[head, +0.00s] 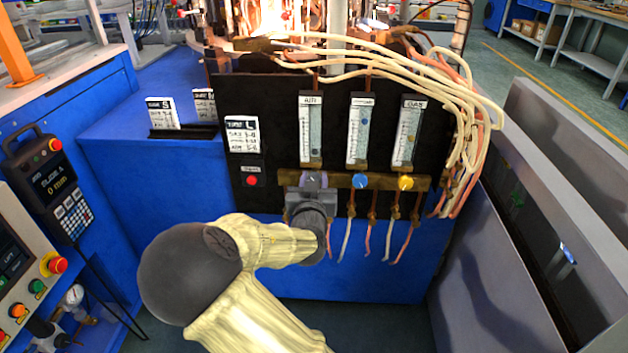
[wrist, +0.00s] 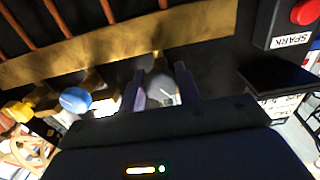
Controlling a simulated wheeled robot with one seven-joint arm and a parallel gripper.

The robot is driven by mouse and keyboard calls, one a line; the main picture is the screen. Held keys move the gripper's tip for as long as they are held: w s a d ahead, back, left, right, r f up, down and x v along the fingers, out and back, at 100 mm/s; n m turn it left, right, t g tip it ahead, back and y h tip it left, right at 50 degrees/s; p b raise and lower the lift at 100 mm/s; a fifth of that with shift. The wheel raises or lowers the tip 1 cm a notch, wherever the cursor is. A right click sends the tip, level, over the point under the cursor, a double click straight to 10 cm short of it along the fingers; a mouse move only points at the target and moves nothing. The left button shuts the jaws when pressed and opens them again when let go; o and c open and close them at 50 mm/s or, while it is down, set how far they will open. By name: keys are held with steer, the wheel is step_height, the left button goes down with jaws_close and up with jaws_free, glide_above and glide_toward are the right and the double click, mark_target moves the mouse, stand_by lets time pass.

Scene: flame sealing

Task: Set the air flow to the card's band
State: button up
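The AIR flow meter (head: 311,128) is the leftmost of three upright tubes on the black panel. A small dark float appears to sit near its bottom. The card (head: 242,134) marked L stands to its left; its AIR line seems to read 5-6, though the print is small. My gripper (head: 314,183) is at the air knob below that meter and partly hides it. In the wrist view, the fingers of my gripper (wrist: 162,80) stand on either side of the grey air knob (wrist: 160,89), which has a white pointer mark. I cannot tell whether they press on it.
A blue knob (head: 360,181) and a yellow knob (head: 405,183) sit to the right on the same brass bar (head: 383,181). A red SPARK button (head: 252,181) is to the left. Pale hoses (head: 470,130) hang at the right. More cards (head: 162,113) stand at the left.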

steer(key=shift+r+n+p, duration=0.15)
steer(key=shift+n+p, duration=0.35)
steer(key=shift+p, duration=0.15)
steer(key=shift+c, duration=0.3)
steer(key=shift+r+n+p, duration=0.1)
steer(key=shift+n+p, duration=0.8)
steer(key=shift+f+n+p, duration=0.25)
steer(key=shift+n+p, duration=0.25)
steer(key=shift+n, duration=0.4)
steer(key=o, duration=1)
steer(key=shift+c, duration=0.2)
steer(key=shift+s, duration=0.1)
